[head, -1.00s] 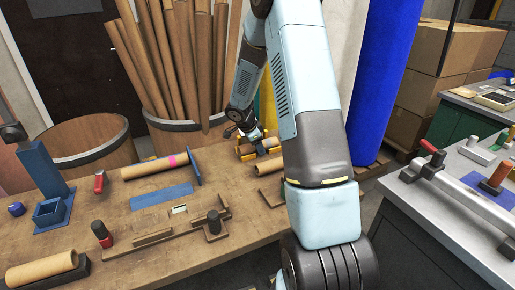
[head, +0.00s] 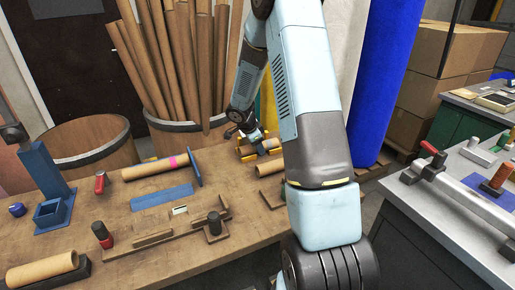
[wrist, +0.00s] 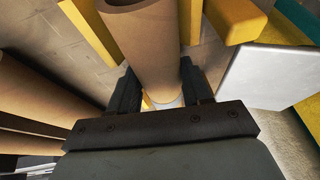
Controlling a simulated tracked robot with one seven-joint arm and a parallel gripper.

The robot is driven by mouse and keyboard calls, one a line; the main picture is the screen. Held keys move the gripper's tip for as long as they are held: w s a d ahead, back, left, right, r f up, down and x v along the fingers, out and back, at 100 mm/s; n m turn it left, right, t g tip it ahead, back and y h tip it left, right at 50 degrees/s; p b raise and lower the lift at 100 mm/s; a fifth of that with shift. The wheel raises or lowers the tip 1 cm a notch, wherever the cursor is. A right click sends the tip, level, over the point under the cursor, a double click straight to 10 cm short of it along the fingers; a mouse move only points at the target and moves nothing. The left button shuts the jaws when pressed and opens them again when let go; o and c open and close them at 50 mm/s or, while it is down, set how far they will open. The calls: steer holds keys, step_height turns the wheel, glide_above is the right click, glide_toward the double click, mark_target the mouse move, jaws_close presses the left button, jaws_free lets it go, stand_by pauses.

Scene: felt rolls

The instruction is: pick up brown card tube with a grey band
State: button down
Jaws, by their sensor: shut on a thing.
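The brown card tube (wrist: 150,50) runs up the middle of the wrist view, its open end at the top. A pale grey patch, likely the band, shows low on it between the fingers. My gripper (wrist: 158,88) is shut on the tube, one dark finger on each side. In the head view my gripper (head: 256,136) is at the far right of the brown workbench, over the yellow rack (head: 245,154). The tube (head: 270,145) shows there, partly hidden by my arm. I cannot tell whether it is clear of the rack.
Another brown tube (head: 265,169) lies just in front. A tube with a pink band (head: 155,168) lies left, beside a blue upright plate (head: 195,168). Barrels of tall rolls (head: 185,135) stand behind the bench. A grey bench (head: 450,200) is at right.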

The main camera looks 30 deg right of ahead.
steer(key=shift+r, duration=0.6)
steer(key=s+a+r, duration=0.3)
steer(key=s+r, duration=0.8)
steer(key=s, duration=0.2)
steer(key=shift+s+a+r, duration=0.25)
steer(key=shift+a+r, duration=0.05)
steer(key=shift+r, duration=0.1)
steer(key=shift+s+a, duration=0.1)
